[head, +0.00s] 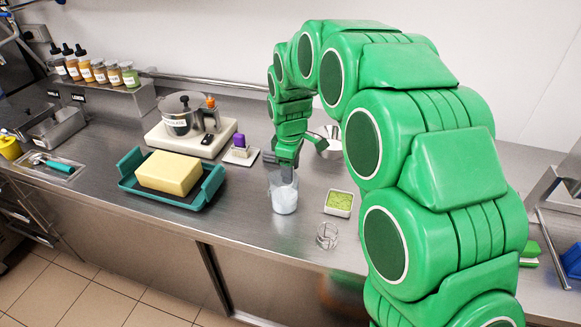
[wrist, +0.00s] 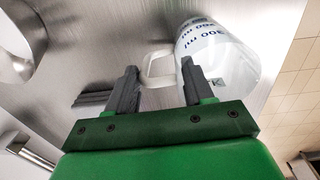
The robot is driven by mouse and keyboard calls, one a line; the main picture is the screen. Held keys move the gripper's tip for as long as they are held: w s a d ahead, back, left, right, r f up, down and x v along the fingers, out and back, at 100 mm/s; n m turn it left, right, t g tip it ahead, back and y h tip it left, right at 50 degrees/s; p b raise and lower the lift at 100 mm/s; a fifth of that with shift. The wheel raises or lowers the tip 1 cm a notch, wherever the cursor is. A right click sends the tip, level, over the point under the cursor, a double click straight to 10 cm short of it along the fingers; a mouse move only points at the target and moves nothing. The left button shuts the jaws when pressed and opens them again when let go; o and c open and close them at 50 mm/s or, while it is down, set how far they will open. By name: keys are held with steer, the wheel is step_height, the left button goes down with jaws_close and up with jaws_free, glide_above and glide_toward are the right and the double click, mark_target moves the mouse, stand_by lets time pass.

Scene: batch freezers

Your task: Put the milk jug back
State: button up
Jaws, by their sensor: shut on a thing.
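The milk jug (head: 284,196) is a clear measuring jug with white milk in it, upright near the middle of the steel counter. In the wrist view, the jug (wrist: 222,55) shows its ml marks at the upper right, with its pale handle (wrist: 158,66) between the two fingers. My gripper (head: 285,163) points down at the top of the jug and is shut on it at the handle. The fingers of my gripper (wrist: 160,88) partly cover the jug. I cannot tell whether the jug's base touches the counter.
A green butter tray (head: 128,184) with a yellow block stands left. A white scale (head: 164,139) with a steel pot (head: 184,116) is behind it. A green-filled tub (head: 339,203) and an empty glass (head: 327,235) are right of the jug. Clear counter (head: 240,215) lies left of the jug.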

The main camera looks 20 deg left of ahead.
steer(key=o, duration=1.4)
step_height(320, 180, up, 12)
steer(key=shift+s, duration=0.3)
steer(key=shift+d+r, duration=0.1)
